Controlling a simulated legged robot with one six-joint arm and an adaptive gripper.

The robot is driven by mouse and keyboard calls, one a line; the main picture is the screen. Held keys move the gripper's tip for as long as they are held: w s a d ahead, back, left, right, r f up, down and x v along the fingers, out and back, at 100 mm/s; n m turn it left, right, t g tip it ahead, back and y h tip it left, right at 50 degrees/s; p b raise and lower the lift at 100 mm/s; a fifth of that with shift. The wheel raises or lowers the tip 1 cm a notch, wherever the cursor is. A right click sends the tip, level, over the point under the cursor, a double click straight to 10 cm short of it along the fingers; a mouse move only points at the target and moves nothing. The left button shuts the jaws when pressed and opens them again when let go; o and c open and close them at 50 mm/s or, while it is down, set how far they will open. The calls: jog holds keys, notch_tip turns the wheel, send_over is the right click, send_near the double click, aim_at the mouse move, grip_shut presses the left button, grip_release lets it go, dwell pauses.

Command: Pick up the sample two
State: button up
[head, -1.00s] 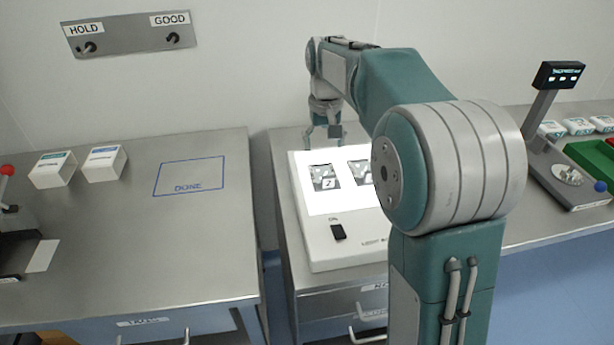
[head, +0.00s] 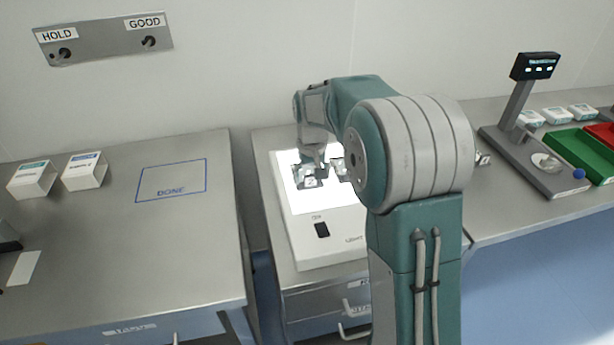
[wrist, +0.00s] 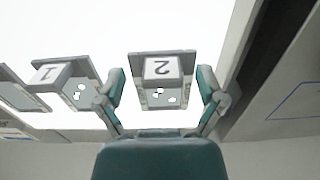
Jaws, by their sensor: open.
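Sample two (wrist: 162,92), a grey framed piece with a white tab marked "2", lies on the glowing light box (head: 322,252). In the wrist view it sits between the two teal fingers of my gripper (wrist: 161,84). The fingers are open, one on each side, with gaps visible. In the head view my gripper (head: 312,166) is low over the light box, and sample two (head: 309,183) shows just below it. Sample one (wrist: 60,80), with a tab marked "1", lies beside it. Any height gap between fingers and sample is hard to judge.
Another framed sample (wrist: 18,92) lies at the wrist view's left edge. To the left in the head view is a metal table with a blue DONE outline (head: 171,181) and two white boxes (head: 85,171). A scale (head: 545,165) and green tray (head: 572,150) stand right.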

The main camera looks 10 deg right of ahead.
jog(key=shift+a, duration=0.2)
jog(key=c, duration=1.2)
